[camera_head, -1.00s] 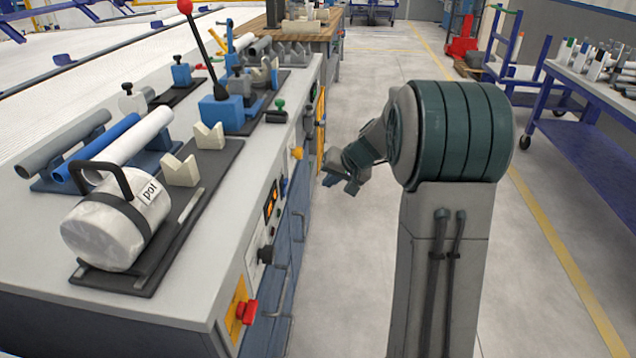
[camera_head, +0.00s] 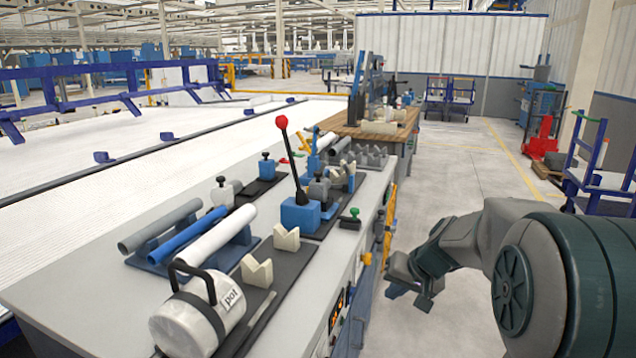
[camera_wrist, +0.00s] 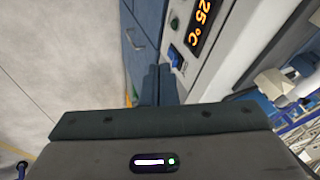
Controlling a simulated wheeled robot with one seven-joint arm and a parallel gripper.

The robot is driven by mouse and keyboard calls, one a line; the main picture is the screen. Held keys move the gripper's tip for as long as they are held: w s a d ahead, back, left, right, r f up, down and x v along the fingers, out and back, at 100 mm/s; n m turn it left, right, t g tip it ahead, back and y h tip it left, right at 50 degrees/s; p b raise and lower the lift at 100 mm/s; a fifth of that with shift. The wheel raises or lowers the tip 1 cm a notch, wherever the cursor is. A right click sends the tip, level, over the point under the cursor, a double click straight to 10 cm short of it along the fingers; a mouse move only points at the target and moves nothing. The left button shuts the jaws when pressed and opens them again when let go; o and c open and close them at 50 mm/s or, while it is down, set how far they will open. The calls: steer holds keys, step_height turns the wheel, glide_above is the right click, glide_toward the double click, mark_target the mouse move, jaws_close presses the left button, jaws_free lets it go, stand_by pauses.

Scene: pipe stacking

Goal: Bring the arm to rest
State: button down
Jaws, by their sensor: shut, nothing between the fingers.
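My gripper (camera_head: 412,284) hangs over the aisle just right of the workbench's front side, apart from it, at the end of my folded arm. In the wrist view the gripper's two fingers (camera_wrist: 158,86) are together with nothing between them. Behind the fingers are the bench's blue cabinet front (camera_wrist: 145,40) and an orange temperature display (camera_wrist: 205,22). My arm's shoulder fills the lower right of the head view.
The workbench (camera_head: 90,285) holds a white pot (camera_head: 183,325), several pipes (camera_head: 190,235), cream V-blocks (camera_head: 257,271) and a red-knobbed lever (camera_head: 291,150). A wooden table (camera_head: 385,132) stands beyond. The aisle floor (camera_head: 470,175) is clear; a blue rack (camera_head: 605,180) stands right.

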steer(key=s+a+r+n+g+h+p, duration=0.1)
steer(key=s+r+p, duration=0.7)
steer(key=s, duration=0.4)
steer(key=s+a+r+n+g+h+p, duration=0.1)
steer(key=s+a+r+h+p, duration=0.1)
steer(key=s+r+p, duration=0.7)
steer(key=s+r, duration=0.2)
steer(key=s, duration=0.1)
steer(key=shift+s+h, duration=0.25)
steer(key=shift+h, duration=0.05)
steer(key=c, duration=2.1)
jaws_free()
steer(key=shift+c, duration=0.2)
